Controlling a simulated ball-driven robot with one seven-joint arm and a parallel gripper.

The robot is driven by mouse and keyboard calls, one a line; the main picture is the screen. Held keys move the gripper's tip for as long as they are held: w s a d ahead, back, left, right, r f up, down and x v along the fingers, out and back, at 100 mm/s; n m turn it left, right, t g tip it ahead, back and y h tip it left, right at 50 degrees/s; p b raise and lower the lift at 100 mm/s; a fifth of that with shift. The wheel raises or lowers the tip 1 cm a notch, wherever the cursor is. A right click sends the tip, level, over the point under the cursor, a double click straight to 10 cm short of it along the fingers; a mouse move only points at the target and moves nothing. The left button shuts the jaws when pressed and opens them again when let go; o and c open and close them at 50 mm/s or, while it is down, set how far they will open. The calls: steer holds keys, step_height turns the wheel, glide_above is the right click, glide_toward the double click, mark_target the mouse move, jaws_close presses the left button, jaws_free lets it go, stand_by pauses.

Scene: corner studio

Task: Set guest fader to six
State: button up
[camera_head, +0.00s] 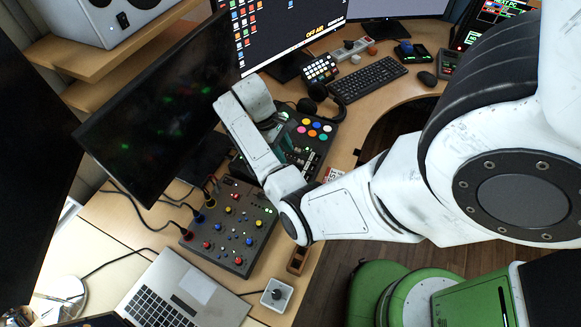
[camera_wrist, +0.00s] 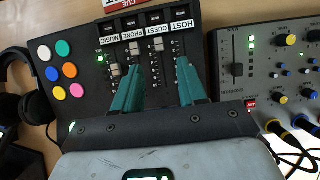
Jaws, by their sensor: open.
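The fader panel (camera_wrist: 72,32) is a dark board with four labelled slots: music, phone, guest and host. It also shows in the head view (camera_head: 322,143), partly hidden by my arm. The guest fader (camera_wrist: 158,45) has a pale cap near the label end of its slot. Its exact scale mark is too small to read. My gripper (camera_wrist: 157,64) is open, with teal fingers above the panel on either side of the guest slot. The fingertips appear short of the guest cap, and nothing is between them. In the head view my gripper (camera_head: 284,150) is small and partly hidden.
Round coloured buttons (camera_wrist: 62,48) sit on the panel's left. A mixer (camera_wrist: 285,60) with knobs and cables stands close on the right. In the head view, a monitor (camera_head: 160,110) rises beside my arm. Headphones (camera_head: 320,100) and a laptop (camera_head: 165,295) also occupy the desk.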

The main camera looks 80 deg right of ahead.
steer(key=b+x, duration=0.1)
steer(key=x, duration=0.1)
steer(key=shift+f, duration=0.35)
steer(key=shift+p+x, duration=0.35)
steer(key=shift+x, duration=2.25)
steer(key=shift+s, duration=0.15)
steer(key=shift+c, duration=0.4)
jaws_close()
